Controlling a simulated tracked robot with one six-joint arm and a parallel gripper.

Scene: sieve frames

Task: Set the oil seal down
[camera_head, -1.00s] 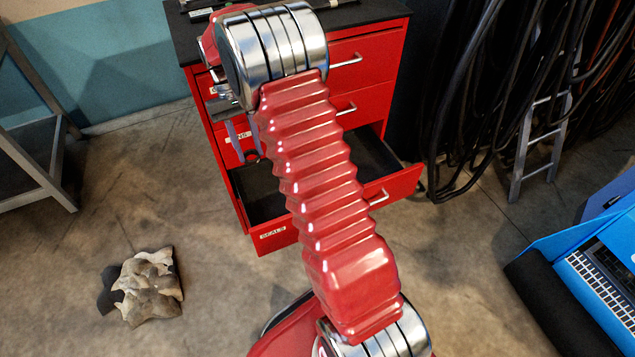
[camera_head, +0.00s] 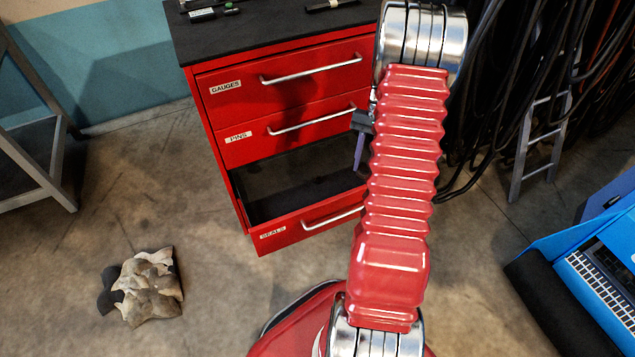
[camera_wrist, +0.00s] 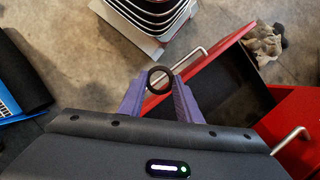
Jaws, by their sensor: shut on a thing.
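The oil seal, a small black ring (camera_wrist: 160,69), sits between the tips of my gripper's purple fingers (camera_wrist: 160,84) in the wrist view. My gripper is shut on it. In the head view one purple finger (camera_head: 360,152) shows left of my arm, over the right side of the open drawer; the seal is hidden there. The bottom drawer (camera_head: 290,195), labelled SEALS, stands open with a dark inside that looks empty where it shows. In the wrist view the drawer (camera_wrist: 225,88) lies to the right of the seal, with its red front and handle close by.
The red cabinet (camera_head: 270,55) has two shut drawers, GAUGES and PINS, and a black top with a few small tools. A crumpled cloth (camera_head: 148,288) lies on the floor at left. Cables (camera_head: 510,80) and a ladder are at right, beside a blue case (camera_head: 590,270).

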